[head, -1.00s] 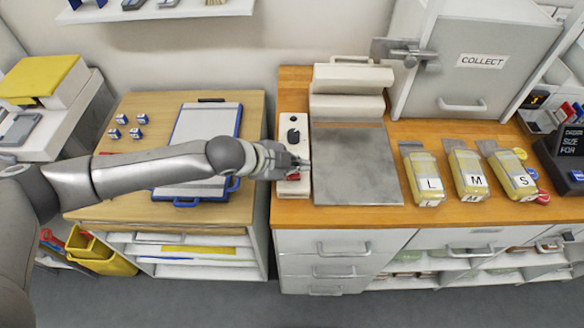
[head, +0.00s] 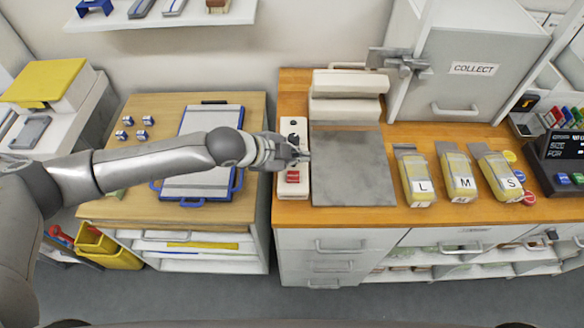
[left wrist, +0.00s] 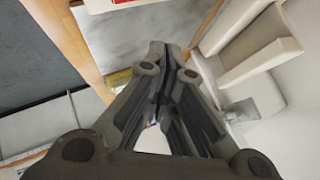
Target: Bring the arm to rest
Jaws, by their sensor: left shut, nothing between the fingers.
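My left arm reaches in from the left in the head view, over the left table and the clipboard. My left gripper (head: 300,157) is shut and empty. It is above the white control strip with a black knob (head: 293,136) and a red switch (head: 293,176), by the left edge of the grey metal plate (head: 352,168). In the left wrist view the closed fingers (left wrist: 167,50) point toward the plate (left wrist: 140,35). I cannot tell the exact height of the fingers above the strip. My right gripper is not in view.
Three yellow packs marked L (head: 418,180), M (head: 457,178) and S (head: 498,178) lie right of the plate. A grey COLLECT cabinet (head: 470,85) stands behind. A cream press-like block (head: 347,95) is behind the plate. A blue-edged clipboard (head: 208,120) lies on the left table (head: 150,208).

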